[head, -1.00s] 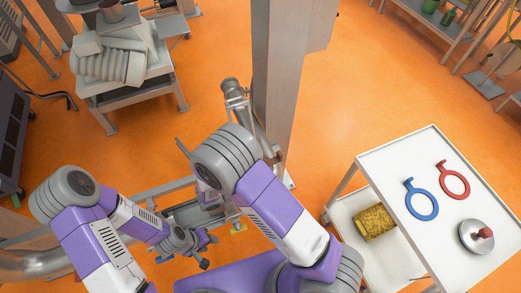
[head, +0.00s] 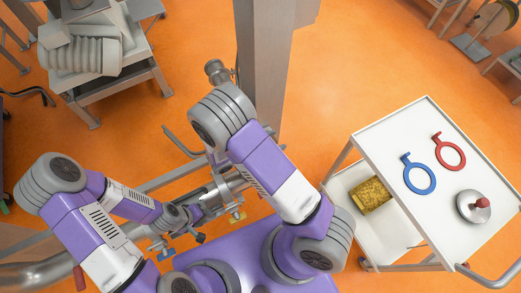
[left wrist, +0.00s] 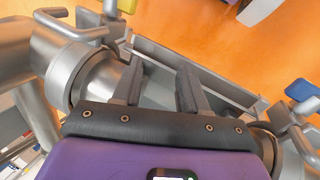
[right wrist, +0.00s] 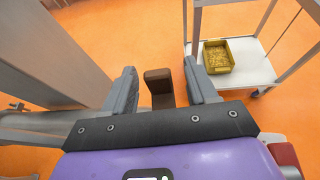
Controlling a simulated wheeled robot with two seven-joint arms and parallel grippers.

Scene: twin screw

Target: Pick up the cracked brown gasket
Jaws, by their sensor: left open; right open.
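A dark brown piece (right wrist: 158,85) with a blocky top shows in the right wrist view; it may be the tab of the cracked brown gasket, but no ring or crack can be seen. My right gripper (right wrist: 158,72) is open, with one finger on each side of it and gaps visible. In the head view the right gripper is hidden behind its own arm. My left gripper (left wrist: 160,75) is open and empty beside grey pipework, in front of a flat metal bar. In the head view the left gripper (head: 192,214) is small and partly hidden among the pipes.
A tall steel column (head: 262,70) stands behind the pipes.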

